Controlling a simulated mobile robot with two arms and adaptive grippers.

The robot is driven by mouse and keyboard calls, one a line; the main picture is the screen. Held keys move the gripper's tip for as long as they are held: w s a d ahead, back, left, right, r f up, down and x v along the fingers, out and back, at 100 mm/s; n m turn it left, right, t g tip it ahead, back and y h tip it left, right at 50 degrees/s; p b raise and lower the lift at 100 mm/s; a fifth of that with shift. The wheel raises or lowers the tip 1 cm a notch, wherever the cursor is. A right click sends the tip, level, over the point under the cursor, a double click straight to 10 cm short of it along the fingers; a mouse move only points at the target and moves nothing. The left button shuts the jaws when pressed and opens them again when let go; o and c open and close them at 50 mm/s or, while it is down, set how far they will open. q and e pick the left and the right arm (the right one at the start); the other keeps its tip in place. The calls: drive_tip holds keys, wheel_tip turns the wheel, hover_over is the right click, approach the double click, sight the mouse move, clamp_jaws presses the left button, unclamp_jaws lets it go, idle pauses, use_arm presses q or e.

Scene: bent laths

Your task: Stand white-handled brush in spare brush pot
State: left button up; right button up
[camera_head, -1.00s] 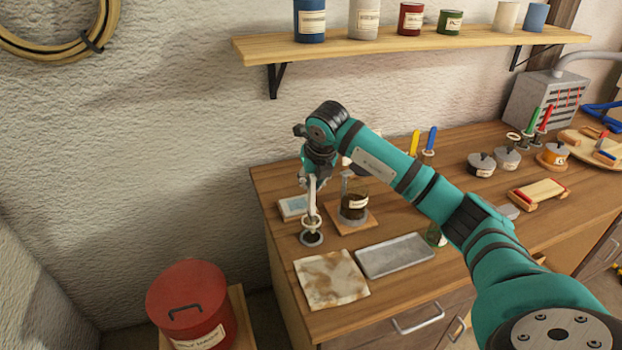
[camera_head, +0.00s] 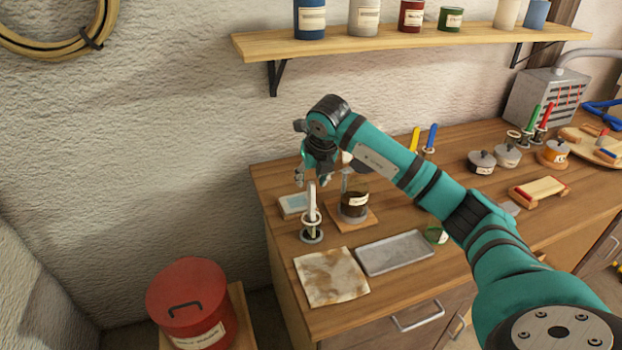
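The white-handled brush (camera_head: 312,197) stands about upright at the left end of the workbench, handle up, in the spare brush pot (camera_head: 311,237), which has a ring above a round grey base. The handle passes through the ring; the brush's lower end is hard to make out. My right gripper (camera_head: 312,178) is just above and behind the handle's top. Its fingers look spread and empty, though they are small and partly hidden by the wrist. My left gripper is not in view.
Close by are a brown jar (camera_head: 354,205) on a wooden board, a pale blue box (camera_head: 294,206), a stained cloth (camera_head: 331,277) and a metal tray (camera_head: 395,253). Other brushes stand farther right. A shelf (camera_head: 410,41) with cans hangs above. A red bin (camera_head: 187,290) stands at lower left.

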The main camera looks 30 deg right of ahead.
drive_tip(key=d+v, duration=0.1)
drive_tip(key=v, duration=1)
drive_tip(key=shift+a, duration=0.5)
